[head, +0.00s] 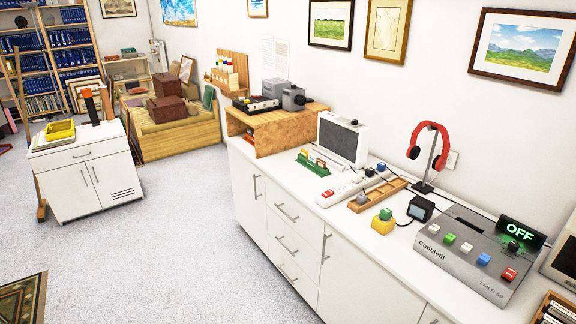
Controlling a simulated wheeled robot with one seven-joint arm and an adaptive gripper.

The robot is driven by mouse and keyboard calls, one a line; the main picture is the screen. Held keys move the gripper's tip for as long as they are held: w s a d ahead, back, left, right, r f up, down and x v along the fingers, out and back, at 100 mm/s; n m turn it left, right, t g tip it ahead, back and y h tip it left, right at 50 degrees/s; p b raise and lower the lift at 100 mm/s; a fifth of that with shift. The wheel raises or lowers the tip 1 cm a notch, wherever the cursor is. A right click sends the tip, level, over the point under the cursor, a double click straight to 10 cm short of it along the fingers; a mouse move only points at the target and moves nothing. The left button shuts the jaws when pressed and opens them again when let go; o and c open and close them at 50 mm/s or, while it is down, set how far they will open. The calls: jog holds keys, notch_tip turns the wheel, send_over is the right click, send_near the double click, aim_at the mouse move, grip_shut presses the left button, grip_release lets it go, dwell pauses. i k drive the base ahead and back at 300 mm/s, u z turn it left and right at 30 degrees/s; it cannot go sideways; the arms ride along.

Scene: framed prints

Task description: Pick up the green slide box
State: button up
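A low green rack (318,174) with small pale and orange pieces standing in it sits on the white counter, in front of a grey screen-like box. It looks the closest match to a green slide box, but I cannot tell for sure at this size. A small green piece (385,213) also sits on top of a yellow block (382,226) farther right on the counter. My gripper is not in view.
The white counter (300,200) runs along the wall. The white power strip (345,188), wooden tray (378,196), red headphones on a stand (430,150) and grey button console (470,255) crowd it. Open carpet (170,255) lies left of the counter.

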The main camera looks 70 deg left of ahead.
aim_at(315, 168)
jog(key=u, duration=0.3)
jog(key=k, duration=0.4)
jog(key=u, duration=1.5)
jog(key=i, duration=0.7)
jog(key=u, duration=0.6)
jog(key=i, duration=0.95)
jog(key=z, duration=0.15)
